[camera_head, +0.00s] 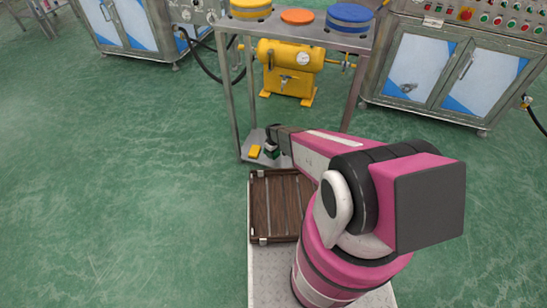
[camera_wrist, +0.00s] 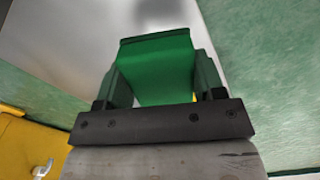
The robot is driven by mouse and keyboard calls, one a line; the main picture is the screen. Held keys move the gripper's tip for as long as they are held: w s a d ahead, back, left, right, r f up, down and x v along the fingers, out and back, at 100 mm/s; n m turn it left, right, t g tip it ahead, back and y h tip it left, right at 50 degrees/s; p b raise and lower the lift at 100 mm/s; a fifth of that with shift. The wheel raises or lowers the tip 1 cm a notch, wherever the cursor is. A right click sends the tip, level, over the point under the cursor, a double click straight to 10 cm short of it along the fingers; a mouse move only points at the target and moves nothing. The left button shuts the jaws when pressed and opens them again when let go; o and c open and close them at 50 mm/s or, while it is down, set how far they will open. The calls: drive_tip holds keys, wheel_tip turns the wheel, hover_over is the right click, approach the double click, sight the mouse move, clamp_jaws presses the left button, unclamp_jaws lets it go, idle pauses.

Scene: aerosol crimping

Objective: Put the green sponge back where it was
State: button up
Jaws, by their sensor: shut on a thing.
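The green sponge (camera_wrist: 157,66) is a bright green block between the two fingers of my gripper (camera_wrist: 162,78) in the wrist view. My gripper is shut on it. In the head view my gripper (camera_head: 272,149) is over the lower shelf (camera_head: 248,135) of the metal stand, and only a small dark green bit shows there. I cannot tell whether the sponge touches the shelf. A small yellow block (camera_head: 254,151) lies on the shelf just left of my gripper.
A brown slatted wooden tray (camera_head: 283,205) lies in front of the shelf. The stand's legs (camera_head: 229,95) rise beside my gripper. Yellow, orange and blue discs lie on its top (camera_head: 325,36). A yellow tank machine (camera_head: 290,72) stands behind. Green floor at left is clear.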

drive_tip(key=shift+f, duration=2)
drive_tip(key=o, duration=1)
drive_tip(key=shift+f, duration=0.1)
drive_tip(key=shift+o, duration=0.2)
wheel_tip(320, 180, up, 12)
drive_tip(key=shift+f, duration=0.2)
drive_tip(key=s+d+r+m, duration=0.3)
drive_tip(key=s+r, duration=0.3)
drive_tip(key=r, duration=0.6)
drive_tip(key=s+d+r+m, duration=0.3)
drive_tip(key=s+d+r, duration=0.2)
drive_tip(key=r, duration=0.7)
drive_tip(key=s+d+r+m, duration=0.3)
drive_tip(key=s+d+r, duration=0.2)
drive_tip(key=s+r, duration=0.4)
wheel_tip(320, 180, up, 4)
drive_tip(key=shift+r, duration=0.1)
